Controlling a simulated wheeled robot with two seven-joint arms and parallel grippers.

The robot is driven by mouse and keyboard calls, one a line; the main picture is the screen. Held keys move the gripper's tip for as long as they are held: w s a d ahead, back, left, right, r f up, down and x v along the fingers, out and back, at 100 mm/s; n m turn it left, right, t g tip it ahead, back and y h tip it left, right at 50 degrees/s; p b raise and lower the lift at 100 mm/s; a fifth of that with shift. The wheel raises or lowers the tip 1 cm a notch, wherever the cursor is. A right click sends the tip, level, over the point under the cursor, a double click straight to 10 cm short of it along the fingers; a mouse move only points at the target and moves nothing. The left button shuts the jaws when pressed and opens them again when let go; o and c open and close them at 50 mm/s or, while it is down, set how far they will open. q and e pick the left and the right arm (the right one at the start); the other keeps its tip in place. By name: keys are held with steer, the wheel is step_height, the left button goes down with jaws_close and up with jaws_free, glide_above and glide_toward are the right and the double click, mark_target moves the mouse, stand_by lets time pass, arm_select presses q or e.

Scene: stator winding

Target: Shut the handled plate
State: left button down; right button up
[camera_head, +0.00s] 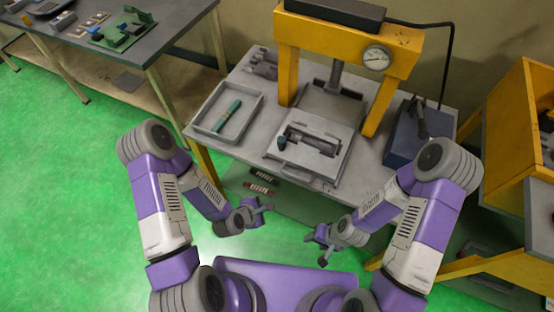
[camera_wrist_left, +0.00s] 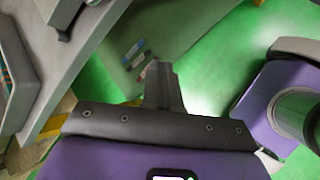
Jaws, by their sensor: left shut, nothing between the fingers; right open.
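The handled plate seems to be part of the grey fixture (camera_head: 312,141) under the yellow press, on the workbench. A dark bar-like part and a small dark blue knob (camera_head: 282,143) show on it. I cannot tell clearly how far the plate stands open. My left gripper (camera_head: 268,207) is shut and empty, in front of the bench and below its front edge. Its closed fingers also show in the left wrist view (camera_wrist_left: 163,82). My right gripper (camera_head: 316,248) is open and empty, nearer to me and to the right. Both are apart from the fixture.
The yellow press frame (camera_head: 287,75) with a round gauge stands over the fixture. A grey tray (camera_head: 256,107) with a teal rod lies to its left. A dark blue box (camera_head: 402,142) stands to its right. Striped pieces (camera_head: 262,188) lie low under the bench front.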

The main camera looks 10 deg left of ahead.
arm_select(q)
steer(key=w+a+r+n+t+p, duration=0.15)
steer(key=w+r+n+t, duration=0.35)
steer(key=n, duration=0.5)
steer(key=n+b, duration=0.2)
steer(key=b, duration=0.5)
glide_toward(280, 158)
steer(key=s, duration=0.2)
steer(key=shift+g+y, duration=0.3)
steer(key=shift+g, duration=0.1)
steer(key=shift+w+r+b+x, duration=0.2)
steer(key=shift+b+x, duration=1.15)
steer(key=shift+b, duration=0.55)
steer(key=shift+w+r+b+x, duration=0.1)
steer(key=shift+r+b+x, duration=0.1)
steer(key=shift+b+x, duration=1.5)
steer(key=shift+w+r+b+x, duration=0.1)
steer(key=shift+r+b+x, duration=0.15)
steer(key=shift+b+x, duration=1.35)
steer(key=shift+s+a+r+b, duration=0.15)
steer(key=shift+s+r+b, duration=0.1)
steer(key=shift+s+b, duration=0.3)
steer(key=shift+w, duration=0.2)
